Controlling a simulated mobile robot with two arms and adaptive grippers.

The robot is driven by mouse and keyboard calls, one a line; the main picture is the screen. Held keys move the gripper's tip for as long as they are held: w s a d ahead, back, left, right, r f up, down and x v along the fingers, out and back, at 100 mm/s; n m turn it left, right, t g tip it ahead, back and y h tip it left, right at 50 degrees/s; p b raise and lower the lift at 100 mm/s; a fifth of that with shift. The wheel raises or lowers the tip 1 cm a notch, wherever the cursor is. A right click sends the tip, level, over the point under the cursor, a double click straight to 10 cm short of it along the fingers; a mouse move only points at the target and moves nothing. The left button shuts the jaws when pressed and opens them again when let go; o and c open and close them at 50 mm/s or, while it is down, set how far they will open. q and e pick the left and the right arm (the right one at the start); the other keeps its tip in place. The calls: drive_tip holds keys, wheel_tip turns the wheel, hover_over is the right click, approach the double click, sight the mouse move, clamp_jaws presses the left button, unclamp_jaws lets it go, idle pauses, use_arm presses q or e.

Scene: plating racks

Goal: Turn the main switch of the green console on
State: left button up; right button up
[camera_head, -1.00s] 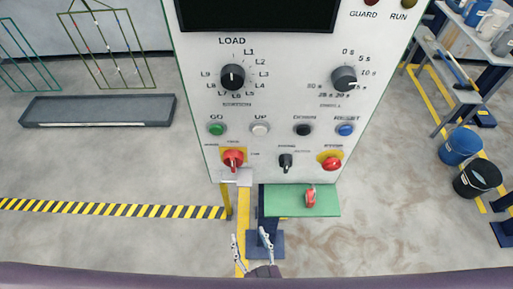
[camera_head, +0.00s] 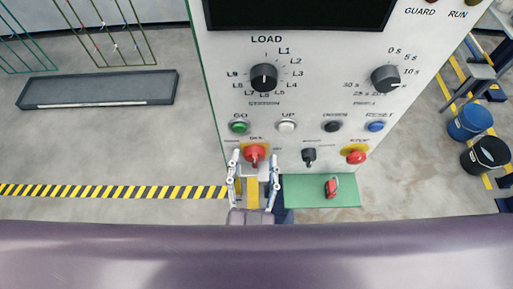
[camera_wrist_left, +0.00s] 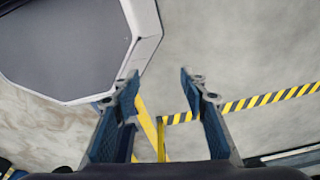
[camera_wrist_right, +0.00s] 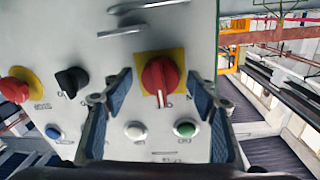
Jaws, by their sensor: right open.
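The console's light front panel (camera_head: 320,105) has a green edge and fills the upper middle of the head view. The main switch, a red knob (camera_head: 256,153) on a yellow plate, sits at its lower left; the right wrist view also shows this red knob (camera_wrist_right: 159,76). My right gripper (camera_head: 254,163) is open in front of it, one finger on each side, and I cannot tell whether they touch it. The left wrist view shows my left gripper (camera_wrist_left: 161,78) open and empty, pointing at the floor.
A green shelf (camera_head: 300,194) with a red padlock-like item (camera_head: 331,187) juts out below the panel. A black selector (camera_head: 309,155) and a red stop knob (camera_head: 356,155) are to the right of the main switch. A grey tray (camera_head: 98,92) lies on the floor at left.

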drive_tip(key=shift+w, duration=0.1)
drive_tip(key=shift+r, duration=0.1)
drive_tip(key=shift+c, duration=3.3)
drive_tip(key=c, duration=0.5)
drive_tip(key=m+p, duration=0.2)
drive_tip(key=m, duration=0.1)
drive_tip(key=shift+r, duration=0.2)
drive_tip(key=m+p, duration=0.1)
drive_tip(key=m, duration=0.3)
drive_tip(key=shift+m+g+p, duration=0.3)
drive_tip(key=m+y, duration=0.1)
drive_tip(key=m, duration=0.3)
drive_tip(key=shift+d+f, duration=0.1)
use_arm(q)
drive_tip(key=r, duration=0.1)
drive_tip(key=s, duration=0.1)
drive_tip(key=r, duration=0.1)
drive_tip(key=shift+s+a+r+b, duration=0.25)
drive_tip(key=shift+a+r+b, duration=0.05)
drive_tip(key=shift+a+r, duration=0.05)
use_arm(e)
drive_tip(key=m, duration=0.5)
drive_tip(key=shift+y, duration=0.3)
drive_tip(key=shift+m, duration=0.3)
